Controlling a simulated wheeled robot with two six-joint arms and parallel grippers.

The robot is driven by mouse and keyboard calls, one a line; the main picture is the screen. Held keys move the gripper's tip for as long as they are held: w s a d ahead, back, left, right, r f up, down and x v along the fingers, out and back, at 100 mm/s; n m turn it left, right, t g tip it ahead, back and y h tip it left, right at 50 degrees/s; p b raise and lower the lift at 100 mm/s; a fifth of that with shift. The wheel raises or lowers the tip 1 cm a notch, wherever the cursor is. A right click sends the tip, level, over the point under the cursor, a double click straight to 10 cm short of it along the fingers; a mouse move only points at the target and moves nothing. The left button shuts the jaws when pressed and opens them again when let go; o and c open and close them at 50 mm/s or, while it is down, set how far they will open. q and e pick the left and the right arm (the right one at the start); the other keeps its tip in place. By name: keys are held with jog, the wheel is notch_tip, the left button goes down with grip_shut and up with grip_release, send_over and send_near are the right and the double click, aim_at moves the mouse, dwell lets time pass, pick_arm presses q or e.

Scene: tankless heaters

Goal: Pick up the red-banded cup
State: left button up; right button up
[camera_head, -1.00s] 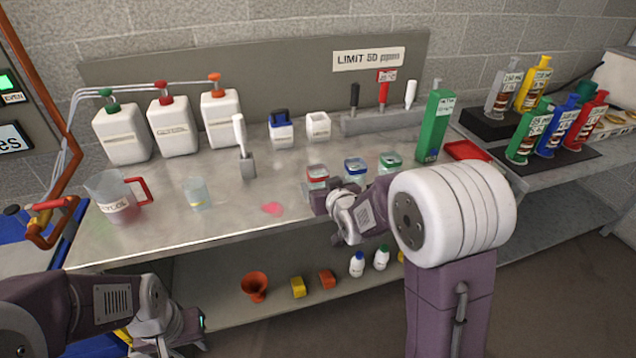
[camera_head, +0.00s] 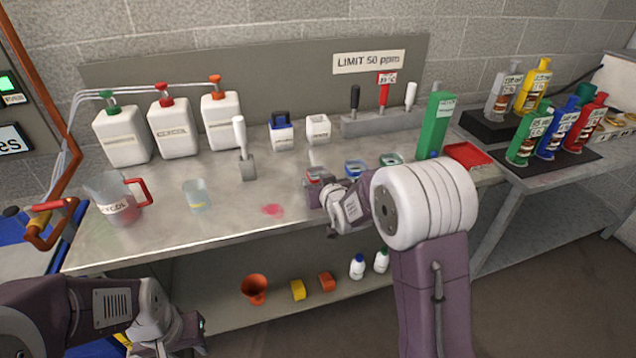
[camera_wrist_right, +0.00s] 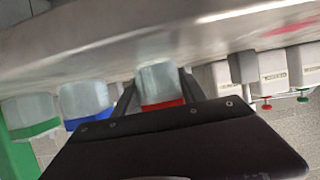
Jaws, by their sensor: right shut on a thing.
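The red-banded cup (camera_head: 315,177) stands near the front of the metal bench, leftmost of three clear cups in the head view. In the right wrist view the red-banded cup (camera_wrist_right: 160,85) sits between the fingers, upside down in that picture. My right gripper (camera_head: 318,196) reaches it from the front and is shut on it; the gripper also shows in the right wrist view (camera_wrist_right: 158,95). The cup's lower part is hidden by the gripper. My left gripper (camera_head: 190,335) is low at the left, below the bench, its fingers not clearly seen.
A blue-banded cup (camera_head: 355,169) and a green-banded cup (camera_head: 390,160) stand close to the right. A pink spill (camera_head: 272,210) lies to the left. A clear beaker (camera_head: 196,194) is left.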

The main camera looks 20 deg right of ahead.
aim_at(315, 166)
jog(key=shift+r, duration=0.5)
notch_tip(315, 166, up, 3)
jog(key=shift+r+p, duration=0.2)
jog(key=shift+p, duration=0.55)
jog(key=w+d+r+p, duration=0.1)
jog(key=d+r+p, duration=0.4)
jog(key=d, duration=0.6)
jog(key=shift+w+d+r+p, duration=0.2)
jog(key=shift+d+r+p, duration=0.15)
jog(key=shift+r, duration=0.4)
